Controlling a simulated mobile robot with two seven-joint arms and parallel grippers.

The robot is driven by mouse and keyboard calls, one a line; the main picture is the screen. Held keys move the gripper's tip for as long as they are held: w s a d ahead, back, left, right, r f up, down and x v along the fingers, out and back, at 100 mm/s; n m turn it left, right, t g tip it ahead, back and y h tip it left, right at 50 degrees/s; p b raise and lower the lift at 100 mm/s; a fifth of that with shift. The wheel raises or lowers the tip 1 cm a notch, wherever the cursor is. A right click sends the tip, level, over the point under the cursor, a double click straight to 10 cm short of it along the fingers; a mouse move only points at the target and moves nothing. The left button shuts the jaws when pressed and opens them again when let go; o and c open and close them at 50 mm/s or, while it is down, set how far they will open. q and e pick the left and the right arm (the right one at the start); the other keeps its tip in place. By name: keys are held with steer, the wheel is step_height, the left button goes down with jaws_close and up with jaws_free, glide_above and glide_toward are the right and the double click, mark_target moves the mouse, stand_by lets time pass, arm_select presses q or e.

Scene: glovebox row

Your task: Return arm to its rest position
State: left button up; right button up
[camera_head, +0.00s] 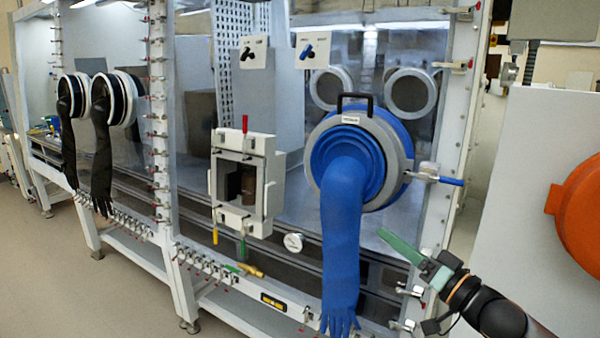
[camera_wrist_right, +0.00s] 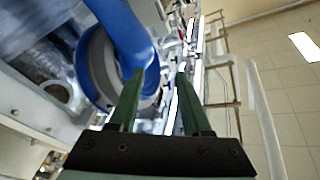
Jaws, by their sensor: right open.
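My right gripper (camera_head: 402,246) comes in from the lower right in the head view, with green fingers in front of the glovebox. In the right wrist view its two green fingers (camera_wrist_right: 160,95) stand apart with nothing between them. A blue glove (camera_head: 342,240) hangs down from a round blue port (camera_head: 345,150) to the left of the gripper. The glove and its port also show behind the fingers in the right wrist view, where the gap between gripper and glove is hard to judge. My left gripper is not in view.
A small white airlock box (camera_head: 243,180) with a red handle sticks out left of the blue port. Two black gloves (camera_head: 102,150) hang further left. A grey panel with an orange disc (camera_head: 578,210) stands close on the right. Floor at lower left (camera_head: 60,270) is clear.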

steer(key=s+a+f+g+h, duration=0.15)
steer(key=s+f, duration=0.25)
steer(key=f, duration=0.5)
steer(key=s+a+f+h, duration=0.2)
steer(key=s+f, duration=0.2)
steer(key=f, duration=0.4)
steer(key=s+a+f+g+h, duration=0.1)
steer(key=s+f, duration=0.3)
steer(key=f, duration=0.5)
steer(key=s+d+f+n+g+h, duration=0.1)
steer(key=s+f+g+h, duration=0.1)
steer(key=s+f, duration=0.5)
steer(key=s+d+f+g+h+p, duration=0.1)
steer(key=s+d+f+g+h, duration=0.1)
steer(key=s+f, duration=0.5)
steer(key=s, duration=0.5)
steer(key=shift+s+f+n, duration=0.15)
steer(key=shift+s+n, duration=0.05)
steer(key=shift+n, duration=0.2)
